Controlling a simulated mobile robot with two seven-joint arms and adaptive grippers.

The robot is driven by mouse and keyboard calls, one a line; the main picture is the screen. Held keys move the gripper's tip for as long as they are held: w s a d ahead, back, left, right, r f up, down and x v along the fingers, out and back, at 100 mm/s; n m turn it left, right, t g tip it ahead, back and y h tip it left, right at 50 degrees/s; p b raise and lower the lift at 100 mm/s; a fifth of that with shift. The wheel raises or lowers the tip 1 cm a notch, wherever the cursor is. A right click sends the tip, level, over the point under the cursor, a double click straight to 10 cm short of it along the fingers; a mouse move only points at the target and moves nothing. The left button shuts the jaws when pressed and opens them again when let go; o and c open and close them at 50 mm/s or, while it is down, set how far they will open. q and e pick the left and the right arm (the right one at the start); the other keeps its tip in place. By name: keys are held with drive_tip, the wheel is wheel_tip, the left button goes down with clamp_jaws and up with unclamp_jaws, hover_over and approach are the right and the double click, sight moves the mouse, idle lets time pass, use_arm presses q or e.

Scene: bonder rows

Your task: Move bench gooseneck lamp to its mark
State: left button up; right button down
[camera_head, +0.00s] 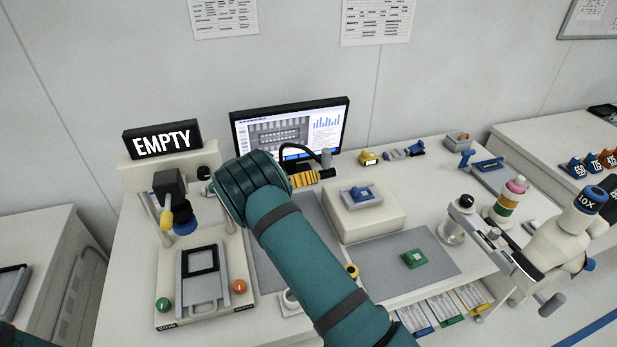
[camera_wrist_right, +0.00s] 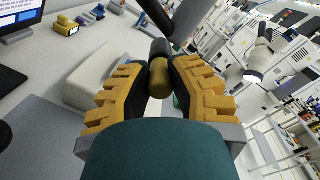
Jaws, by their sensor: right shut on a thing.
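My right gripper (camera_head: 318,177) reaches over the bench in front of the monitor, with yellow ridged fingers. It is shut on a dark part of the gooseneck lamp (camera_head: 298,148), whose thin black neck curves beside the fingers to a grey head. In the right wrist view, a dark cylinder of the lamp (camera_wrist_right: 160,52) with a brass-coloured end sits between the yellow fingers of the right gripper (camera_wrist_right: 160,85). My right arm hides part of the bench and perhaps the lamp's lower part. I cannot pick out the lamp's mark. My left gripper is not in view.
A monitor (camera_head: 335,112) stands behind the gripper. A press-like fixture with an EMPTY sign (camera_head: 162,140) is at left. A white block (camera_head: 365,222) and a grey mat (camera_head: 440,262) with a green board lie right of my arm. A microscope (camera_head: 560,240) stands at right.

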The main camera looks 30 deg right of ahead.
drive_tip(key=shift+r, duration=0.1)
drive_tip(key=r+y+p, duration=0.1)
drive_tip(key=y+p, duration=0.1)
drive_tip(key=shift+d+r+p, duration=0.2)
drive_tip(key=shift+r+p, duration=0.15)
drive_tip(key=shift+s+d+r+t+y, duration=0.1)
drive_tip(key=shift+t+y, duration=0.05)
drive_tip(key=shift+y, duration=0.4)
drive_tip(key=shift+w+d+r+t+y, duration=0.1)
drive_tip(key=shift+t+y, duration=0.1)
drive_tip(key=shift+y, duration=0.4)
drive_tip(key=shift+s+r+t+y, duration=0.1)
drive_tip(key=shift+t+y, duration=0.05)
drive_tip(key=shift+y, duration=0.4)
drive_tip(key=c, duration=0.8)
unclamp_jaws()
drive_tip(key=shift+f, duration=0.1)
drive_tip(key=shift+c, duration=0.2)
drive_tip(key=shift+a, duration=0.15)
drive_tip(key=v, duration=1.2)
